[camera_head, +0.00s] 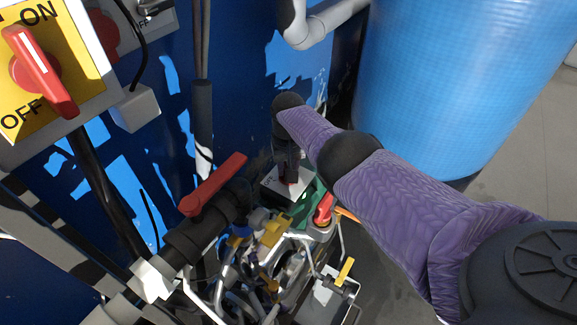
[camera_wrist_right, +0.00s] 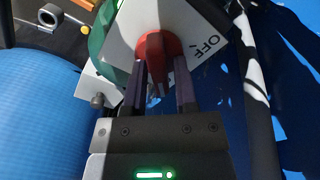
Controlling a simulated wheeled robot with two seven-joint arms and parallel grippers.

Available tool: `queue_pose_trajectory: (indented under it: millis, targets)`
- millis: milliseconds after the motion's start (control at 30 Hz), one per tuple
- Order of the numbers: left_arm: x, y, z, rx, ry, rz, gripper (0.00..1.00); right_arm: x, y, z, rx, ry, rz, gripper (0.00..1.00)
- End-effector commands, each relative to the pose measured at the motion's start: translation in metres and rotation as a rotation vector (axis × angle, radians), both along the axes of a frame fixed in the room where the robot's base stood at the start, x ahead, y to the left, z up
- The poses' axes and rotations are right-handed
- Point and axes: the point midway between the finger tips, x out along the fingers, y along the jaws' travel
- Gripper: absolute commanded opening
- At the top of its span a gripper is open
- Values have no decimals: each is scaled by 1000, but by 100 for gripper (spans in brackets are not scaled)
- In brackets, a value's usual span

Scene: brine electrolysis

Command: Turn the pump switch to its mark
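The pump switch is a white box (camera_head: 270,184) low among the pipes, mostly hidden under my right arm in the head view. In the right wrist view its white face (camera_wrist_right: 191,22) has the word OFF and a red knob (camera_wrist_right: 154,47). My right gripper (camera_wrist_right: 160,62) is at the knob, with one finger on each side of its handle. A gap shows between the handle and the right-hand finger, so the fingers look open around it. In the head view the gripper (camera_head: 289,180) points down onto the box. My left gripper is not in view.
A large yellow ON/OFF switch (camera_head: 87,62) with a red handle is at upper left. A red valve lever (camera_head: 213,184) on a dark pipe is just left of the switch. A blue tank (camera_head: 455,80) stands behind. Pipes and fittings (camera_head: 270,255) crowd the lower middle.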

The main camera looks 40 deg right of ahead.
Motion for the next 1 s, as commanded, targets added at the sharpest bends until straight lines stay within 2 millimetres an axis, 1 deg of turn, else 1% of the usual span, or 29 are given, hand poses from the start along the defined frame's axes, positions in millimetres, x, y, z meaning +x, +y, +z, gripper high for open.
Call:
queue_pose_trajectory:
  millis: [33, 67, 100, 300, 367, 467, 500, 600, 700, 833, 1000]
  targets:
    - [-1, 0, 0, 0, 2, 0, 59, 0, 0, 0, 0, 1, 0, 48]
    - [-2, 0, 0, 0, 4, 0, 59, 0, 0, 0, -1, 1, 0, 54]
    - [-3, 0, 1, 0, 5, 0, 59, -1, 0, 0, 0, 2, 0, 56]
    - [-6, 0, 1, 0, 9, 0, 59, -1, 0, -1, 0, 3, 1, 56]
    - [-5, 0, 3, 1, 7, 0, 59, -1, 0, 3, 0, 3, 1, 56]
    - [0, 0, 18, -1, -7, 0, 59, -1, 0, 24, 1, 0, 1, 56]
    - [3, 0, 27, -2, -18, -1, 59, 0, 0, 37, 1, -3, 1, 56]
    - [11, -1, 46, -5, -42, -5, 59, 0, 0, 66, 1, -4, 1, 56]
    - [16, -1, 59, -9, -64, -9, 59, 0, 0, 87, -1, -2, 1, 56]
    - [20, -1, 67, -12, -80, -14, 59, 0, 0, 99, 0, 0, 1, 56]
    - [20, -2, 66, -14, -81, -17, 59, -1, 0, 99, 1, 4, 1, 56]
